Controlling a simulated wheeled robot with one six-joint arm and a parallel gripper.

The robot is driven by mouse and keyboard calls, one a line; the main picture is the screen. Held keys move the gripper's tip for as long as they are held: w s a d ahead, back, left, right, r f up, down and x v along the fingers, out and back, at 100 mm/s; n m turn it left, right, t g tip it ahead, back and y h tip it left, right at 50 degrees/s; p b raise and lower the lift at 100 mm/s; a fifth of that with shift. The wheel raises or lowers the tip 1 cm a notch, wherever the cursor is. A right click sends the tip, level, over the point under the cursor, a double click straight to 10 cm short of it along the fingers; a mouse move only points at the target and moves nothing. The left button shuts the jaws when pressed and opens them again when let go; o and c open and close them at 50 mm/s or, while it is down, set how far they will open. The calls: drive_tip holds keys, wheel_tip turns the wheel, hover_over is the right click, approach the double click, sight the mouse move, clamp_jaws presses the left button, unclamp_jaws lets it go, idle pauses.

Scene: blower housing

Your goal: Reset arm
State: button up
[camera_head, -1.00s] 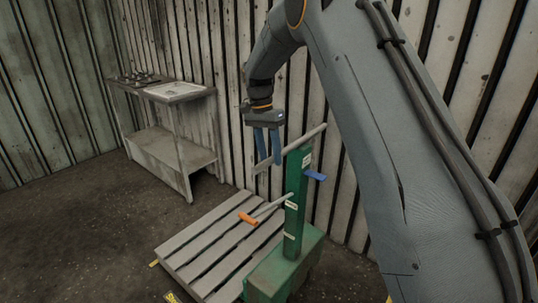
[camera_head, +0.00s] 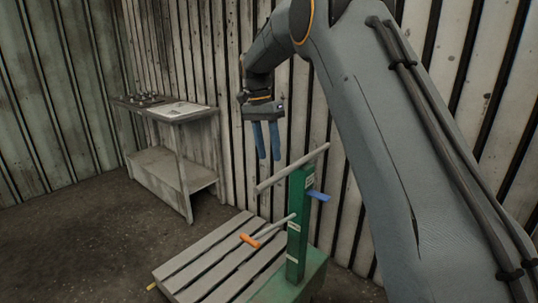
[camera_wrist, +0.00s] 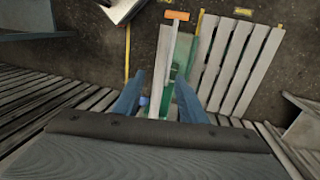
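My gripper (camera_head: 268,157) hangs pointing down, its two blue fingers apart and nothing visible between them. It is above and left of the green post (camera_head: 297,232) in the head view, clear of the long grey bar (camera_head: 293,168) that slants up to the right across the post's top. In the wrist view my gripper (camera_wrist: 159,78) is open, with the bar (camera_wrist: 163,70) and green post (camera_wrist: 183,55) showing below, between the fingers in the picture.
A lever with an orange grip (camera_head: 249,240) sticks out left from the post. A blue tab (camera_head: 319,196) is at its right. A slatted pallet (camera_head: 205,259) lies beside the base. A metal shelf table (camera_head: 187,113) stands at the back left. Corrugated walls are close behind.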

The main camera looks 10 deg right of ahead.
drive_tip(key=s+d+f+n, duration=0.2)
drive_tip(key=s+f+n, duration=0.1)
drive_tip(key=s, duration=0.8)
drive_tip(key=s+d+f+n+t+y, duration=0.1)
drive_tip(key=s+d+f+n, duration=0.2)
drive_tip(key=s, duration=0.9)
drive_tip(key=s+d+f+n+t, duration=0.1)
drive_tip(key=s+d+f+n, duration=0.1)
drive_tip(key=s+f, duration=0.5)
drive_tip(key=s+n, duration=0.1)
drive_tip(key=s, duration=0.3)
drive_tip(key=shift+s+d+n, duration=0.25)
drive_tip(key=shift+s+n, duration=0.05)
drive_tip(key=shift+s, duration=0.1)
